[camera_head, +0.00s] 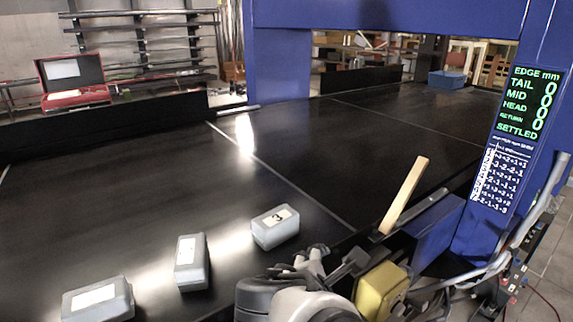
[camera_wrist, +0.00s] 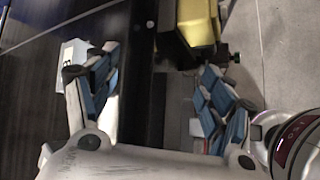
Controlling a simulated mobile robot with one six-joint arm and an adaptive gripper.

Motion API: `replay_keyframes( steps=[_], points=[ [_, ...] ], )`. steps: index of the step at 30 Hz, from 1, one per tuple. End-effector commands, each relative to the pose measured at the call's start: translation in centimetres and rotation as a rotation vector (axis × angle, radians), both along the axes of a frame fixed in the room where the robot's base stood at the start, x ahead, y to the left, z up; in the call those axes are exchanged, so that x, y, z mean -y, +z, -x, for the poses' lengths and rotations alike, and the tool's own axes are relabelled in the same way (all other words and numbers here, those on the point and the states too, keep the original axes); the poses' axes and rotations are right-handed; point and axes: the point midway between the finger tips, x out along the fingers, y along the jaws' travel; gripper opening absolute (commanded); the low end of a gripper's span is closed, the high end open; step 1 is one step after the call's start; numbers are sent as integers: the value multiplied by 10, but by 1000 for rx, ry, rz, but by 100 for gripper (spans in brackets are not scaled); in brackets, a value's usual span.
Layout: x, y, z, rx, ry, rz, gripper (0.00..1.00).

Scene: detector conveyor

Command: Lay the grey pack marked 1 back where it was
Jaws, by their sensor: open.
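Three grey packs lie apart in a row along the near side of the black conveyor (camera_head: 330,160). The right pack (camera_head: 275,231) is marked 3. The middle pack (camera_head: 191,266) and the left pack (camera_head: 98,300) have white labels that I cannot read, so I cannot tell which is marked 1. My gripper (camera_head: 318,257) is open, just right of and nearer than the pack marked 3. In the wrist view my gripper (camera_wrist: 155,75) has nothing between its fingers; the conveyor edge and floor show there. A pack (camera_wrist: 72,56) shows beside the left finger.
A wooden bar (camera_head: 405,196) slants up at the conveyor's near edge. A yellow block (camera_head: 381,291) stands beside my arm. A blue frame (camera_head: 285,75) spans the belt, with a display (camera_head: 529,104) reading zeros and SETTLED. A blue box (camera_head: 446,80) sits far back. The belt's middle is clear.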

Motion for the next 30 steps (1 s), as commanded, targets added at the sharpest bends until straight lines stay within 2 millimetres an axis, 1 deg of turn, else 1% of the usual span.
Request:
replay_keyframes(
  steps=[1, 2, 3, 4, 6, 7, 9, 12, 15, 18, 26, 29, 30],
  points=[
    [31, -1, 20, 7, -198, -149, 75],
    [44, -5, 34, 9, -313, -239, 75],
    [57, -9, 52, 14, -465, -361, 75],
    [64, -12, 65, 22, -576, -452, 75],
    [71, -17, 93, 42, -816, -657, 75],
    [71, -18, 102, 51, -909, -740, 75],
    [67, -19, 120, 75, -1092, -916, 75],
    [57, -17, 133, 101, -1279, -1108, 75],
    [49, -14, 139, 114, -1381, -1226, 75],
    [45, -13, 140, 117, -1422, -1272, 75],
    [45, -13, 140, 114, -1423, -1275, 75],
    [45, -20, 140, 114, -1423, -1275, 75],
    [45, -26, 140, 114, -1422, -1274, 75]
  ],
)
